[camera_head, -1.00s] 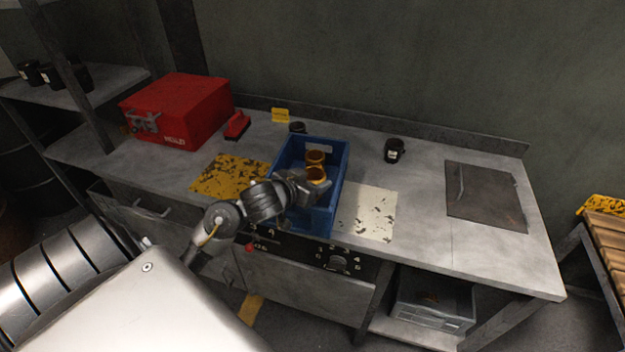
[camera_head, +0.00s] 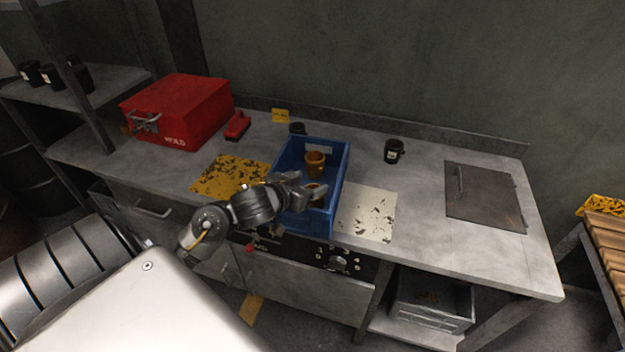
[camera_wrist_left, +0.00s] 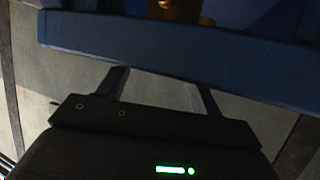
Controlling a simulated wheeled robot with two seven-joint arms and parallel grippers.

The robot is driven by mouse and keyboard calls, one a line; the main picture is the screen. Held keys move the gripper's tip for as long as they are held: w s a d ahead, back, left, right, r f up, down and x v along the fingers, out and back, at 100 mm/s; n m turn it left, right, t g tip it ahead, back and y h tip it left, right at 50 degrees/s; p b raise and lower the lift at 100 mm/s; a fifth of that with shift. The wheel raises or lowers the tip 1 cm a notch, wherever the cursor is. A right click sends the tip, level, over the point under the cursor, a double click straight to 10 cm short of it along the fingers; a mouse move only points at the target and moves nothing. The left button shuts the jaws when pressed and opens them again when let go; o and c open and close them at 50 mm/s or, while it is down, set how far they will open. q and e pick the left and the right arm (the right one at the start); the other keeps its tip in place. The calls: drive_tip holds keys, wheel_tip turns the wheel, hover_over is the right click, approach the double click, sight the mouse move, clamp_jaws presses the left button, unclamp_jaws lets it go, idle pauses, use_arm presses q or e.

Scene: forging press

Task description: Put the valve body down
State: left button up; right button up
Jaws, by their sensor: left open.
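Two brass-coloured valve bodies are in the blue crate (camera_head: 341,190) on the workbench. One valve body (camera_head: 315,163) stands upright towards the back. The nearer valve body (camera_head: 315,195) sits low in the crate, partly hidden by my left gripper (camera_head: 308,186). That gripper is open, at the crate's left side near the front valve body. In the left wrist view, the open fingers (camera_wrist_left: 162,80) show with nothing between them. The crate's blue wall (camera_wrist_left: 190,52) lies beyond them, and part of a brass-coloured piece (camera_wrist_left: 180,9) shows at the top edge. My right gripper is not in view.
A worn yellow patch (camera_head: 228,175) lies left of the crate and a worn white patch (camera_head: 368,215) right of it. A red box (camera_head: 178,108) stands at the back left. A dark mug (camera_head: 393,151) and dark plate (camera_head: 485,197) are on the right.

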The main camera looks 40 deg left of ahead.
use_arm(q)
drive_tip(key=p+v, duration=0.1)
drive_tip(key=v, duration=0.5)
drive_tip(key=shift+s+r, duration=0.2)
drive_tip(key=shift+s, duration=0.1)
drive_tip(key=shift+s+r+p, duration=0.4)
drive_tip(key=shift+s+p, duration=0.1)
drive_tip(key=shift+p, duration=0.1)
drive_tip(key=shift+p+v, duration=0.65)
drive_tip(key=shift+v, duration=0.25)
drive_tip(key=shift+f, duration=0.2)
